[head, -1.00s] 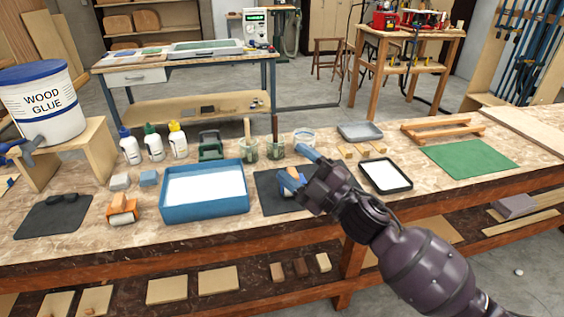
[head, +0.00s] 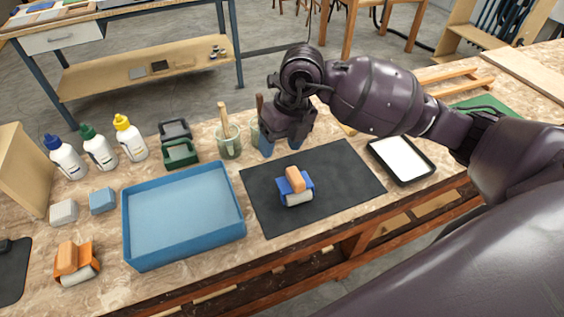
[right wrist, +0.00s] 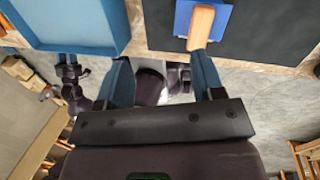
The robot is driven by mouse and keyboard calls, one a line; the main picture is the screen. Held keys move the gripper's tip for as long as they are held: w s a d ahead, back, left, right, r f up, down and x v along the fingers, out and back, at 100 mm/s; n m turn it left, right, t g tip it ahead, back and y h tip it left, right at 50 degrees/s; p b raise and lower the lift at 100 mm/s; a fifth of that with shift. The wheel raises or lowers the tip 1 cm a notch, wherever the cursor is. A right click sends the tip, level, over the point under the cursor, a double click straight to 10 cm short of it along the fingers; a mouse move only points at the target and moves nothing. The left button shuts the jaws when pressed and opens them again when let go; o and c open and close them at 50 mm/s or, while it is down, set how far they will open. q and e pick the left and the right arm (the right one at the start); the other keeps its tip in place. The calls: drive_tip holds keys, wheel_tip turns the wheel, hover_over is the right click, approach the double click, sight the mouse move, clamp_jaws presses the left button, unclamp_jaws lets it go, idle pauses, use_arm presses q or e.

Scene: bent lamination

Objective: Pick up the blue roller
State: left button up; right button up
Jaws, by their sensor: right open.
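The blue roller (head: 284,187) lies on a black mat (head: 345,167) right of the blue tray. It has a blue frame, an orange-tan wooden handle and a pale roller. My right gripper (head: 281,147) is open and empty, with blue fingertips pointing down by the mat's far edge, behind the roller in the head view. In the right wrist view the roller (right wrist: 187,18) shows at the top, beyond the open right gripper (right wrist: 163,72) and nearest its right-hand finger.
A blue tray (head: 130,222) is left of the mat. An orange roller (head: 78,263) lies at the front left. Jars with brushes (head: 229,141) stand close to the right gripper. A black-rimmed white tray (head: 401,158) is on the right. Several glue bottles (head: 98,150) stand behind.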

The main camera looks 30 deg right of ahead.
drive_tip(key=d+h, duration=0.1)
drive_tip(key=d, duration=0.1)
drive_tip(key=m+h, duration=0.2)
hover_over(295, 174)
drive_tip(key=shift+g, duration=0.3)
wheel_tip(295, 174, down, 5)
drive_tip(key=shift+d, duration=0.15)
drive_tip(key=shift+f+b, duration=0.3)
drive_tip(key=shift+f, duration=2.75)
use_arm(q)
drive_tip(key=shift+w+f, duration=0.25)
use_arm(e)
drive_tip(key=shift+c, duration=0.2)
